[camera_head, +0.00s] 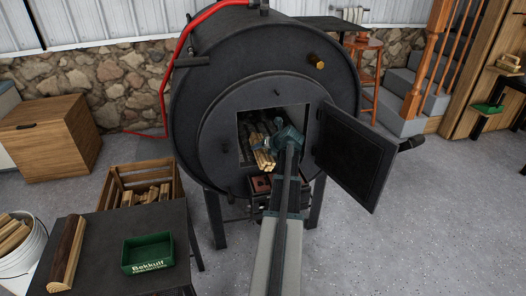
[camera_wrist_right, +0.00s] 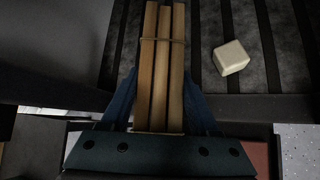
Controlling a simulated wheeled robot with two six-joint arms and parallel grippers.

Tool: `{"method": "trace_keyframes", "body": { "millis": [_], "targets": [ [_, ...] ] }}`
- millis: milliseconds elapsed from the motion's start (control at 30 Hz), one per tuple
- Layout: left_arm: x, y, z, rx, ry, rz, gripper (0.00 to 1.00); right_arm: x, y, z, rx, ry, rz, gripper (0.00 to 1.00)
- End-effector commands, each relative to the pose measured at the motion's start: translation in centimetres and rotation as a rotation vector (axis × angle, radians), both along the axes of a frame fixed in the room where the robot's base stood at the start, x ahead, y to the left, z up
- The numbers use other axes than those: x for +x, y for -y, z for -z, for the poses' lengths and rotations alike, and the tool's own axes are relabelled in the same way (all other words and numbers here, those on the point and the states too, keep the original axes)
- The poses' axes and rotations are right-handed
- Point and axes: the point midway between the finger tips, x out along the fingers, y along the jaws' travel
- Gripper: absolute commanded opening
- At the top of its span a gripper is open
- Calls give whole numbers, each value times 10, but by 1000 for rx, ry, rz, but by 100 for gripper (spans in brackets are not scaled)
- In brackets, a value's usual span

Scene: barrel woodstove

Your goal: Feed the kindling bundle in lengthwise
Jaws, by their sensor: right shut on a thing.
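The kindling bundle (camera_head: 262,157) is a few pale sticks. It shows in the square door opening of the black barrel stove (camera_head: 205,105). My right gripper (camera_head: 286,138) reaches into the opening and is shut on the bundle. In the right wrist view the bundle (camera_wrist_right: 162,60) lies between the blue fingers (camera_wrist_right: 160,90), a thin tie around it. Its sticks point away from the gripper, over dark grate bars (camera_wrist_right: 222,85). The stove door (camera_head: 355,155) stands open to the right. My left gripper is not in view.
A whitish block (camera_wrist_right: 231,58) sits on the grate, right of the bundle. A dark table (camera_head: 105,225) at front left holds a split log (camera_head: 67,253) and a green tray (camera_head: 148,253). A wooden crate (camera_head: 117,178) of wood stands behind it. The floor at right is clear.

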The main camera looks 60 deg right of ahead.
Motion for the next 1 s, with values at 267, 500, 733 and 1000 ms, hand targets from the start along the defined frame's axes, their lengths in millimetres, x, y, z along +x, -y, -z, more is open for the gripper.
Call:
{"method": "trace_keyframes", "body": {
  "millis": [267, 500, 733, 1000],
  "targets": [
    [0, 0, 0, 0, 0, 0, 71, 0, 0, 0, 0, 0, 0, 0],
    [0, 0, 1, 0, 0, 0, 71, 0, 0, 1, 0, 0, 0, 0],
    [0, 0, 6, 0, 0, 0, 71, 0, 0, 6, 0, 0, 0, 0],
    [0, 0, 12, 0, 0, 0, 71, 0, 0, 12, 0, 0, 0, 0]
  ]
}}
